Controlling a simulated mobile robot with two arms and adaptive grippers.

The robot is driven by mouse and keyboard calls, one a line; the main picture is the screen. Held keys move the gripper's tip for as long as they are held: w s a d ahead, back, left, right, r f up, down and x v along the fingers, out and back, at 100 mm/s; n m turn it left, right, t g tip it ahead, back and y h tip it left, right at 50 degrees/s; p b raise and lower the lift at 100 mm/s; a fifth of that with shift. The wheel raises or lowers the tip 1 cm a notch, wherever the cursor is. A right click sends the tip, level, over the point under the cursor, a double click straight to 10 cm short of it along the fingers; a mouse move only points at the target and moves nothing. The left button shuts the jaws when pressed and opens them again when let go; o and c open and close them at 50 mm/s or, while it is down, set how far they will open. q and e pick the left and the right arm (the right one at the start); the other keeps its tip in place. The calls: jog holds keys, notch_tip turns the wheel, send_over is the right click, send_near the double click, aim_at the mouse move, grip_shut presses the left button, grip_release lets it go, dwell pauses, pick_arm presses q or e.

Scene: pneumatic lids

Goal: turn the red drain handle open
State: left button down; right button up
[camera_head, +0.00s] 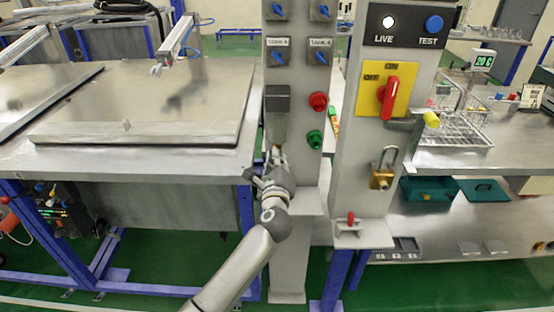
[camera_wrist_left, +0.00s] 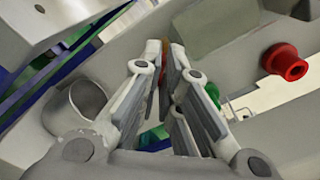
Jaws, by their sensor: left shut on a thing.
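My left gripper (camera_head: 277,158) reaches up to the front of the grey control post, below a dark grey box (camera_head: 277,98). In the left wrist view, the fingers of my left gripper (camera_wrist_left: 166,62) are close together on a thin red-orange piece (camera_wrist_left: 164,68). This piece looks like the red drain handle. The fingers hide most of it, so I cannot tell its angle. My right gripper is not in view.
A red button (camera_head: 318,101) and a green button (camera_head: 315,139) stick out just right of the gripper. A yellow switch plate (camera_head: 370,92) with a red lever and a brass padlock (camera_head: 382,178) are on the post further right. A steel table (camera_head: 200,155) stands left.

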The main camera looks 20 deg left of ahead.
pick_arm(q)
jog(key=m+p, duration=1)
jog(key=m, duration=0.7)
jog(key=shift+m, duration=0.4)
dwell(0.3)
jog(key=c, duration=1.9)
grip_release()
